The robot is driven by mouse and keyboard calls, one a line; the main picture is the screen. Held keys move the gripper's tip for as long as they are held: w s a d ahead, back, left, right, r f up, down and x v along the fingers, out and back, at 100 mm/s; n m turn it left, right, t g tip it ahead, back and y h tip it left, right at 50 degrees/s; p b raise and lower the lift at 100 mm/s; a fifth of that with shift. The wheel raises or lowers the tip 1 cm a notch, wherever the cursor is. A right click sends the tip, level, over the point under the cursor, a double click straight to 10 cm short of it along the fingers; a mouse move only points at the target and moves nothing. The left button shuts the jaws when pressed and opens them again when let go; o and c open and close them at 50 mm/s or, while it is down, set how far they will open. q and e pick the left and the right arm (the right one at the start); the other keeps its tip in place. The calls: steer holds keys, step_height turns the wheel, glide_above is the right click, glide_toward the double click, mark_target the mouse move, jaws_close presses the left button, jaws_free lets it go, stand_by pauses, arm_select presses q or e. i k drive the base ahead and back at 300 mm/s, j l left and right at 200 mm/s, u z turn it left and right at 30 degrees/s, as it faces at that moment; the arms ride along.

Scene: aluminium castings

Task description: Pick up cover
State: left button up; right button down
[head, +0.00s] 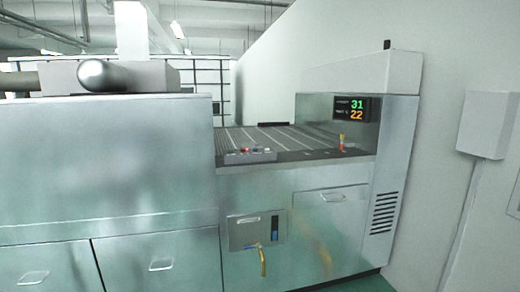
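I cannot make out any piece that is clearly the cover. A dark flat item (273,124) lies at the far edge of the ribbed bed, too small to identify. Neither of my grippers is in the head view.
A large steel machine (110,170) fills the left and middle, with a ribbed bed (275,138), a button panel (249,155) and a lit display (351,108) reading 31 and 22. A yellow-handled valve (262,260) sticks out in front. A wall box (487,125) hangs at right.

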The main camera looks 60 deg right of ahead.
mark_target(245, 145)
steer(key=z, duration=1.95)
steer(key=i+l+z, duration=0.2)
steer(key=i+l, duration=0.65)
steer(key=i, duration=0.1)
